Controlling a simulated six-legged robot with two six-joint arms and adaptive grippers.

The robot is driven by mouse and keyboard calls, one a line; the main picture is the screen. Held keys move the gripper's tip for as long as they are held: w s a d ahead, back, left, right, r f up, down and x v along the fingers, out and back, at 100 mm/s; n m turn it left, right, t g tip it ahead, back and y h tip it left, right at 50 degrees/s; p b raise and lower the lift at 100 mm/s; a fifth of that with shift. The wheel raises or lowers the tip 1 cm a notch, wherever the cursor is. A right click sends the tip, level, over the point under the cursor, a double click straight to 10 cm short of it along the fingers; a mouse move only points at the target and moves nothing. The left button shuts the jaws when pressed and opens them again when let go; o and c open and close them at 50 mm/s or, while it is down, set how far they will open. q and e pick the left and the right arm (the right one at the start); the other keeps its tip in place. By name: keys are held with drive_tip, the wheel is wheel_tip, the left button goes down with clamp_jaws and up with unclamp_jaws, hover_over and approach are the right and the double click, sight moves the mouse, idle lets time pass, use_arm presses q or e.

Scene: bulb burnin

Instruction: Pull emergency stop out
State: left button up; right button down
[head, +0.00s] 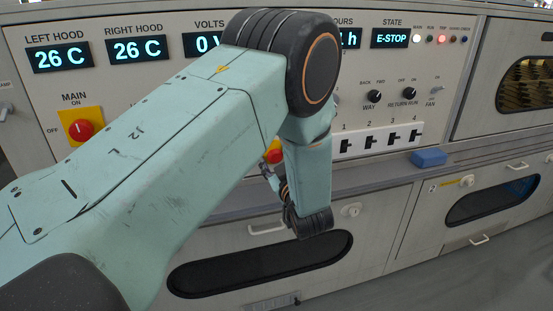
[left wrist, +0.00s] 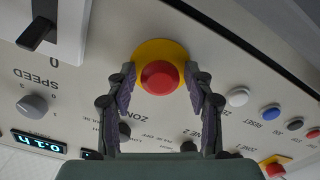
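The emergency stop, a red round button (left wrist: 159,77) on a yellow round base, is on the pale panel in the left wrist view. My left gripper (left wrist: 160,82) is open, with one finger on each side of the button. Gaps show between the fingers and the red cap. In the head view my left arm covers much of the panel, and a red and yellow control (head: 274,152) shows partly beside it, near the gripper's dark fingers (head: 268,176). The state display (head: 390,38) reads E-STOP. My right gripper is not in view.
A red main switch (head: 81,130) on a yellow plate is at the left. Several black switches (head: 392,140) and a blue block (head: 429,157) are right of my arm. In the left wrist view a speed knob (left wrist: 33,106) and several coloured buttons (left wrist: 270,113) flank the gripper.

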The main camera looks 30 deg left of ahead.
use_arm(q)
clamp_jaws()
idle(0.3)
